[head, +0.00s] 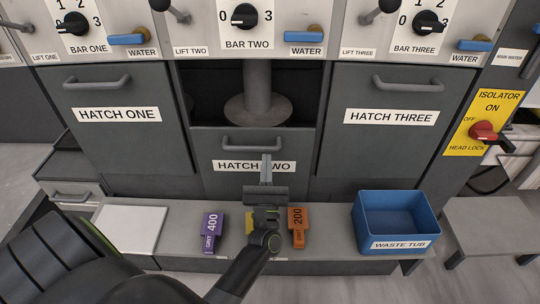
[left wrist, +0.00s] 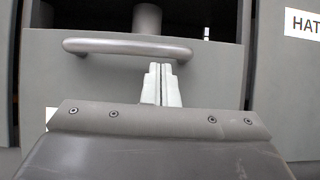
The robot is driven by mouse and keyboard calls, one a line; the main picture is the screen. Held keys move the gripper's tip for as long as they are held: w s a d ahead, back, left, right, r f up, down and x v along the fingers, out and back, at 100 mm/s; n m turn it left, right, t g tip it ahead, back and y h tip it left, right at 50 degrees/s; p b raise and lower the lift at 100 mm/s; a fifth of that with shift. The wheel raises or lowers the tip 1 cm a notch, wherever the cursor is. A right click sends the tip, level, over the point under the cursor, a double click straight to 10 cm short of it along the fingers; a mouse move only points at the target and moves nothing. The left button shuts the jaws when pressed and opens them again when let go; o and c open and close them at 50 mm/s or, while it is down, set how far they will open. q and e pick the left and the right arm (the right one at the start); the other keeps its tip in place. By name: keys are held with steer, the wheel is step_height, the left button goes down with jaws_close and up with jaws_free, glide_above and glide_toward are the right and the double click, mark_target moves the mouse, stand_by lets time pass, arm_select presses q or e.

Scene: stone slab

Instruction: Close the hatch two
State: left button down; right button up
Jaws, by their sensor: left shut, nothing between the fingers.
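Hatch two (head: 214,177) is a grey panel in the middle of the cabinet. It sits lower than the hatches beside it, and a dark opening (head: 206,97) with a round column (head: 257,85) shows above it. Its bar handle (head: 252,144) runs across its upper part and also shows in the left wrist view (left wrist: 127,48). My left gripper (head: 266,160) is shut and empty in front of the hatch, over its label. In the left wrist view its fingertips (left wrist: 160,68) appear just below the handle's right part; whether they touch it I cannot tell. My right gripper is not in view.
Hatch one (head: 117,145) and hatch three (head: 390,150) cover their openings on either side. On the ledge below stand a purple block (head: 212,230), a partly hidden yellow block, an orange block (head: 297,226) and a blue waste tub (head: 395,222). A red isolator switch (head: 485,131) is at right.

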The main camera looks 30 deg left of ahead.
arm_select(q)
steer(key=shift+s+r, duration=0.1)
steer(key=shift+r, duration=0.1)
stand_by(0.3)
